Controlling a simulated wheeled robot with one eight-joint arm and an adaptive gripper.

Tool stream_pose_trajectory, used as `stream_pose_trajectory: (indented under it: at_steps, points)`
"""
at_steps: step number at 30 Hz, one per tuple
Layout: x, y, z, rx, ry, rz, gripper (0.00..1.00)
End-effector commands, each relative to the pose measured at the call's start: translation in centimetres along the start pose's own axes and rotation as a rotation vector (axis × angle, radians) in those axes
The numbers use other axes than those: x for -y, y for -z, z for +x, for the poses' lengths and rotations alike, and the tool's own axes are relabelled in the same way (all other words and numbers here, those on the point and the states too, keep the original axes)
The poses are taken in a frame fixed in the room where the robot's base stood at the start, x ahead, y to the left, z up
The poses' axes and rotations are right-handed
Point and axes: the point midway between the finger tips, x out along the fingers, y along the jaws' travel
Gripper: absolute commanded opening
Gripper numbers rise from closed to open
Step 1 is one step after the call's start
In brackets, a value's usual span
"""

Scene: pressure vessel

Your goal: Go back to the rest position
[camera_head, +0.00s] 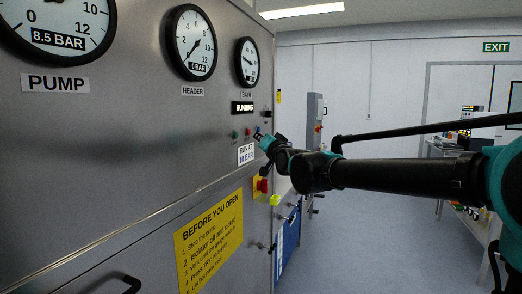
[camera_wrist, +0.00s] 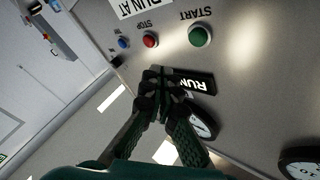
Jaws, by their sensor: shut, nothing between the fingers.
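My arm reaches in from the right of the head view. My gripper (camera_head: 259,134) is at the steel panel's (camera_head: 120,130) right end, close to the small buttons there. In the wrist view my gripper (camera_wrist: 161,74) has its fingers together and empty, in front of the "RUNNING" display (camera_wrist: 195,82). A green START button (camera_wrist: 200,36), a red STOP button (camera_wrist: 150,40) and a blue button (camera_wrist: 123,43) show beyond the fingertips. I cannot tell whether the fingertips touch the panel.
The PUMP gauge (camera_head: 58,22), HEADER gauge (camera_head: 192,42) and BATH gauge (camera_head: 247,62) line the panel. A red-and-yellow switch (camera_head: 260,187) and valve handles stick out below the gripper. A bench (camera_head: 465,165) stands at right. The floor (camera_head: 345,240) between is clear.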

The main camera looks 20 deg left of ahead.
Motion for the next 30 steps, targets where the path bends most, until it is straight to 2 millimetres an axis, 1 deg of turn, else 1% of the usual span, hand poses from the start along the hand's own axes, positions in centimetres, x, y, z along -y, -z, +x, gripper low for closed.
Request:
stream_pose_trajectory:
  at_steps: [2,5,8,11,12,14,15,17,18,20,21,23,24,26,27,29,30]
  points:
    - [-0.1,0.0,0.0,0.0,-0.001,0.0,0.0]
    - [-1.3,-0.1,-0.5,0.01,-0.021,-0.012,0.0]
    - [-4.7,-0.7,-2.0,0.046,-0.079,-0.044,0.0]
    - [-10.0,-1.7,-4.8,0.108,-0.172,-0.095,0.0]
    - [-12.4,-2.2,-6.2,0.138,-0.215,-0.115,0.0]
    - [-15.8,-3.0,-8.6,0.184,-0.278,-0.143,0.0]
    - [-18.0,-3.6,-10.3,0.216,-0.319,-0.161,0.0]
    - [-21.1,-4.5,-13.0,0.264,-0.38,-0.183,0.0]
    - [-23.0,-5.1,-14.8,0.297,-0.419,-0.197,0.0]
    - [-25.8,-6.1,-17.8,0.347,-0.477,-0.214,0.0]
    - [-27.6,-6.8,-19.9,0.381,-0.516,-0.223,0.0]
    - [-30.0,-7.9,-23.1,0.432,-0.572,-0.234,0.0]
    - [-31.5,-8.7,-25.3,0.468,-0.608,-0.24,0.0]
    - [-33.6,-9.8,-28.7,0.522,-0.662,-0.246,0.0]
    - [-34.8,-10.7,-31.1,0.558,-0.697,-0.247,0.0]
    - [-36.5,-12.0,-34.7,0.614,-0.748,-0.246,0.0]
    - [-37.5,-12.9,-37.1,0.652,-0.78,-0.243,0.0]
